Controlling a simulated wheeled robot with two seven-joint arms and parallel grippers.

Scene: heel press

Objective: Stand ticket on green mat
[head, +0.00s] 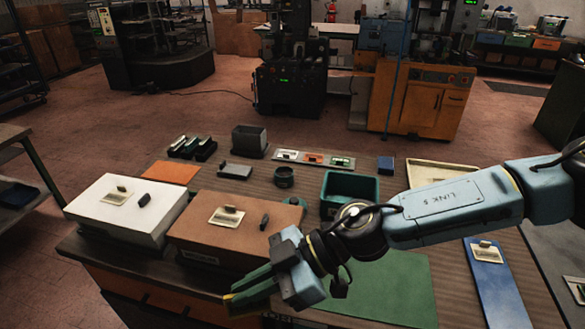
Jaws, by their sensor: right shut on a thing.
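The green mat (388,287) lies flat on the front of the table, partly covered by my right arm. My right gripper (240,291) is to the left of the mat, low in front of the brown box (190,238). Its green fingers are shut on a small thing. Only a yellowish bit shows at the fingertips, and I cannot tell whether it is the ticket. Pale cards with small clips lie on the white box (90,212), the brown box and the blue mat (497,290). My left gripper is not in view.
A teal bin (350,185) stands behind the green mat. A dark round cup (283,177), a grey box (249,139) and a cream tray (440,174) stand farther back. Small dark blocks (265,222) (144,200) sit on the brown and white boxes. Most of the green mat's visible surface is bare.

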